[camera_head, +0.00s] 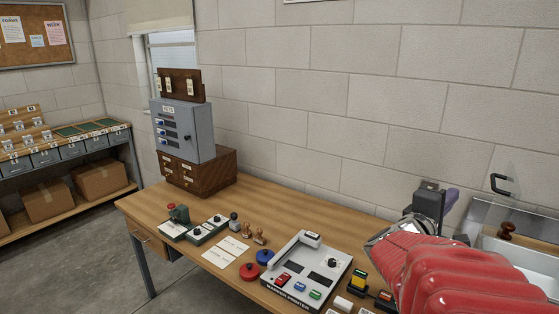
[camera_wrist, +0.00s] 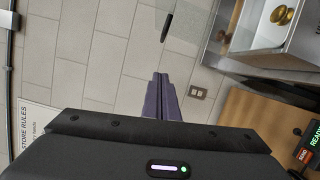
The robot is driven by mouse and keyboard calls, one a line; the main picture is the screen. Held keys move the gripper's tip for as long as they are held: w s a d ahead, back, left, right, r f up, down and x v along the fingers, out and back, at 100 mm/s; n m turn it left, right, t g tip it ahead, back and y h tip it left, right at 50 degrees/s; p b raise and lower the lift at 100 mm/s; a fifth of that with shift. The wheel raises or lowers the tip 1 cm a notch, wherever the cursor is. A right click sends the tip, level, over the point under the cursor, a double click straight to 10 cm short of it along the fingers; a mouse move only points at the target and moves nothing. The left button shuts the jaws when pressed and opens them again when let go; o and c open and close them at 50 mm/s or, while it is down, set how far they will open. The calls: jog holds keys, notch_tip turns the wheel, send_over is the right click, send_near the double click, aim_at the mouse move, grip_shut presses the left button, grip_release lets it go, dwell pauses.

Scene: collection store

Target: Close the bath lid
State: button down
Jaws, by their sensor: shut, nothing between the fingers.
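The bath (camera_head: 482,214) is a pale metal tub at the right edge of the head view, partly hidden by my red arm. Its clear lid stands raised, with a black handle (camera_head: 500,184) high on it. The handle also shows in the wrist view (camera_wrist: 168,28), ahead of my fingertips and apart from them; the bath wall (camera_wrist: 265,62) is to the right. The lid is open and its clear panel is hard to make out. My gripper (camera_head: 452,197) has purple fingers, shut and empty, left of the handle; they also show in the wrist view (camera_wrist: 159,78).
A brown knobbed object (camera_head: 507,230) sits in the bath. The block wall is behind. A READY sign shows in the wrist view (camera_wrist: 313,148).

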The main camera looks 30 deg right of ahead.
jog(key=s+d, duration=0.1)
jog(key=d, duration=1)
jog(key=shift+s+d+r, duration=0.15)
jog(key=shift+d+r, duration=0.1)
jog(key=shift+r, duration=0.2)
